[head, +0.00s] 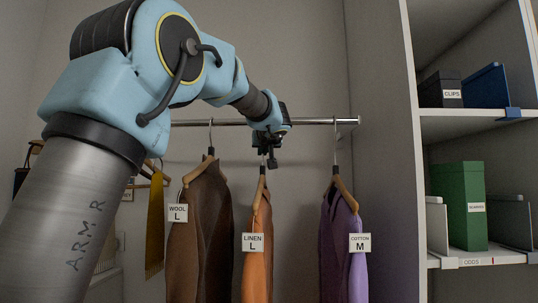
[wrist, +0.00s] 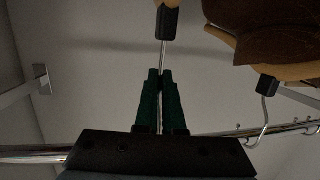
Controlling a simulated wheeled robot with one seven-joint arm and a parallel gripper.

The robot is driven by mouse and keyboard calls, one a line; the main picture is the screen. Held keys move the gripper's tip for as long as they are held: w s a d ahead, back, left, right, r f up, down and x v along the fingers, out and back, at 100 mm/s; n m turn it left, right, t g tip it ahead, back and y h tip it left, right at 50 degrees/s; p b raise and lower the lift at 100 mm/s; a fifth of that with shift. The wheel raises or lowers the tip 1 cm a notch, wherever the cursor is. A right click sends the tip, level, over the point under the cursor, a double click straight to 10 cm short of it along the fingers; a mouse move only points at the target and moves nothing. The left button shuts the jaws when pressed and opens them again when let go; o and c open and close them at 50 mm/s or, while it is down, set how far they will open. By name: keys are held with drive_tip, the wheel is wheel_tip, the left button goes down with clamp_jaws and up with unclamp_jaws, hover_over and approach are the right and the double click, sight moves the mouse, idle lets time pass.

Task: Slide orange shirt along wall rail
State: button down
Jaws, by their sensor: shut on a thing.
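The orange shirt (head: 258,255) hangs from the wall rail (head: 328,121) on a wooden hanger, with a tag reading LINEN L. My gripper (head: 271,160) is at the top of this hanger, just below the rail. In the wrist view my gripper (wrist: 161,75) has its green fingers shut on the thin metal hanger hook (wrist: 163,54), below a black collar. The shirt itself is out of the wrist view. The rail (wrist: 30,153) passes behind the gripper there.
A brown shirt (head: 207,230) tagged WOOL L hangs to the left; a purple shirt (head: 337,250) tagged COTTON M hangs to the right. Gaps separate them from the orange shirt. A cubby shelf (head: 470,113) with boxes stands at the right. A mustard garment (head: 154,225) hangs further left.

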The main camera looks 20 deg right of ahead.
drive_tip(key=shift+w+a+b, duration=0.15)
drive_tip(key=shift+w+a, duration=0.2)
drive_tip(key=shift+a, duration=0.35)
drive_tip(key=shift+w+a+b, duration=0.15)
drive_tip(key=shift+w+a, duration=0.15)
drive_tip(key=shift+a, duration=0.4)
drive_tip(key=shift+f+b, duration=0.1)
drive_tip(key=shift+b, duration=0.35)
drive_tip(key=c, duration=0.9)
unclamp_jaws()
drive_tip(key=shift+c, duration=0.2)
drive_tip(key=shift+s, duration=0.1)
drive_tip(key=b+v, duration=0.4)
drive_tip(key=v, duration=0.6)
drive_tip(key=shift+s, duration=0.3)
